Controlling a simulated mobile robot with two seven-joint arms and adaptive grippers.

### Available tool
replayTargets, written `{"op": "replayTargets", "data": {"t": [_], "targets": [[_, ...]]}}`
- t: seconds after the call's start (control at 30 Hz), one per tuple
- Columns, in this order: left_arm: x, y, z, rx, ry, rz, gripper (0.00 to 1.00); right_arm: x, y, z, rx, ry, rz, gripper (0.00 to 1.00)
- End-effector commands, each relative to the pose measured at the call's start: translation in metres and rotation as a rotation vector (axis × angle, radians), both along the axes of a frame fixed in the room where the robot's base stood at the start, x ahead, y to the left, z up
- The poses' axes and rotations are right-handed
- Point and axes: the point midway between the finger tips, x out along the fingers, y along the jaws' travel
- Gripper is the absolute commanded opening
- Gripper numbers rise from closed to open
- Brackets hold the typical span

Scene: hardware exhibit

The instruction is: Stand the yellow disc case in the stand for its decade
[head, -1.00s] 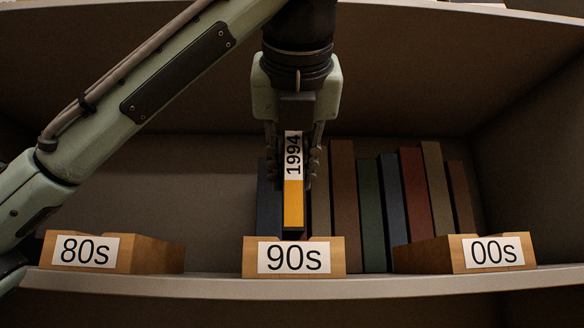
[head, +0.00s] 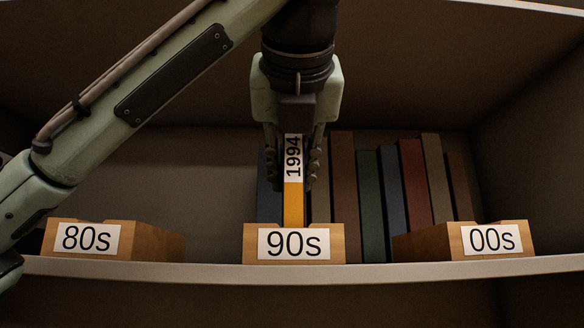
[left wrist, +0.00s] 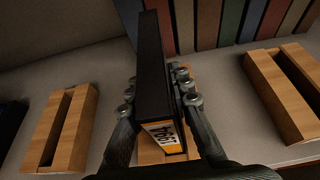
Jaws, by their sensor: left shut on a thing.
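The yellow disc case (head: 293,205) has a white label reading 1994 on its spine and stands upright. My left gripper (head: 294,165) is shut on it from above. Its lower end is hidden behind the front of the wooden 90s stand (head: 258,229), so I cannot tell how deep it sits in the slot. In the left wrist view the case (left wrist: 153,75) shows its dark top edge between the fingers (left wrist: 155,97), over the middle stand. The 80s stand (head: 155,243) is at left and the 00s stand (head: 430,243) at right. My right gripper is not in view.
Several dark books (head: 370,200) stand behind the 90s and 00s stands against the back of the shelf (head: 200,272). The shelf between the stands is clear. The slots of the side stands look empty in the left wrist view (left wrist: 57,130).

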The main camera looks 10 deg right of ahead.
Motion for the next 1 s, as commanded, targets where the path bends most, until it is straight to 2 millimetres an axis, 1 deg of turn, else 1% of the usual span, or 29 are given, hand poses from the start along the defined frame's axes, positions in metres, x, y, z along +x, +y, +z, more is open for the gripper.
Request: {"op": "replayTargets", "data": {"t": [0.1, 0.3, 0.7, 0.73, 0.9, 0.93, 1.0], "targets": [[0.000, 0.000, -0.007, 0.000, -0.001, 0.000, 0.00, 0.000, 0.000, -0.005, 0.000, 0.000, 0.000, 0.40], [0.000, 0.000, -0.014, 0.001, -0.001, 0.000, 0.00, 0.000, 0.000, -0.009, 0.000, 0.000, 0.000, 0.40], [0.000, 0.000, -0.014, 0.000, -0.001, 0.000, 0.00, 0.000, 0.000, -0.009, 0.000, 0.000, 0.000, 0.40], [0.000, 0.000, -0.014, 0.000, -0.001, 0.000, 0.21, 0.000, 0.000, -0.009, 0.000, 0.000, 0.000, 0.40], [0.000, 0.000, -0.014, 0.000, -0.001, 0.000, 0.42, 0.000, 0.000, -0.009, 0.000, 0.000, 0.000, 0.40], [0.000, 0.000, -0.014, 0.000, -0.001, 0.000, 0.44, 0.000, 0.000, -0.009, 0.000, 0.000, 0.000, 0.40], [0.000, 0.000, -0.014, 0.000, -0.001, 0.000, 0.44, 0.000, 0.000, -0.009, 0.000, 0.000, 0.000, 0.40]]}}
